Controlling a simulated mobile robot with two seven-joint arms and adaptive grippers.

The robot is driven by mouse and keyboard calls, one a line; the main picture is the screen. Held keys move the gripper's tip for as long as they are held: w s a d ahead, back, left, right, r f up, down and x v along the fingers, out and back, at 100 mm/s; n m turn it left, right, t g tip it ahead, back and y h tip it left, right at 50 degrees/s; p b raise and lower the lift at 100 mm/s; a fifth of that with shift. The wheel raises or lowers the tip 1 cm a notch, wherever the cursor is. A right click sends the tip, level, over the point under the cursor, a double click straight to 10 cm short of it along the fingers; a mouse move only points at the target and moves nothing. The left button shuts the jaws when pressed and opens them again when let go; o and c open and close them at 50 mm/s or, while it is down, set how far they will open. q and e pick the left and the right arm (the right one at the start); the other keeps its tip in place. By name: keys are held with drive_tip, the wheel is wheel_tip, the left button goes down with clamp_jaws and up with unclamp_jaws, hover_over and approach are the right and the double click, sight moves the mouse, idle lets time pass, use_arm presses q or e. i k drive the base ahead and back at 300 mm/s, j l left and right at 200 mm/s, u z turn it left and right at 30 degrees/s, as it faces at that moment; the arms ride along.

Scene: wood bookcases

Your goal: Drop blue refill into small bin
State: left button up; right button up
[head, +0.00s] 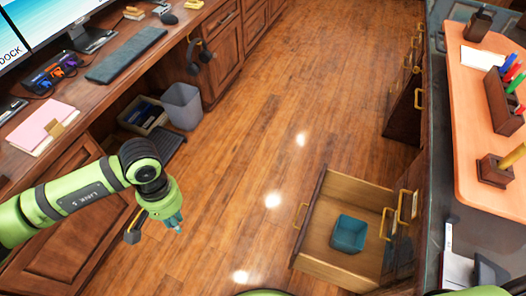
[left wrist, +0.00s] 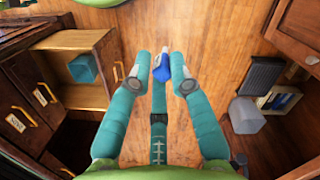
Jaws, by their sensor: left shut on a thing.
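My left gripper (head: 176,219) hangs over the open wood floor at the left of the head view, pointing down. In the left wrist view its teal fingers (left wrist: 162,78) are closed around a small blue refill (left wrist: 178,64), which shows at the fingertips. The refill cannot be made out clearly in the head view. A small teal bin (head: 349,234) sits inside an open drawer, well to the right of the gripper; it also shows in the left wrist view (left wrist: 83,67). A grey bin (head: 183,106) stands on the floor by the left desk. My right gripper is not in view.
The open wooden drawer (head: 312,219) juts into the aisle from the right cabinet. A crate (head: 143,114) stands beside the grey bin under the desk (head: 120,75). The floor (head: 265,130) between is clear. An orange desktop (head: 475,120) with pen holders is at right.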

sight(340, 236)
drive_tip(key=j+u, duration=0.1)
drive_tip(key=u, duration=1.55)
drive_tip(key=i+z, duration=0.7)
drive_tip(key=i+j+z, duration=0.15)
drive_tip(key=z, duration=0.2)
drive_tip(key=i+l+z, duration=0.2)
drive_tip(key=i+z, duration=0.25)
drive_tip(key=i+l+z, duration=0.1)
drive_tip(key=i+z, duration=0.95)
drive_tip(key=z, duration=0.2)
drive_tip(key=i+z, duration=0.15)
drive_tip(key=z, duration=0.25)
drive_tip(key=i+j+z, duration=0.15)
drive_tip(key=z, duration=1.75)
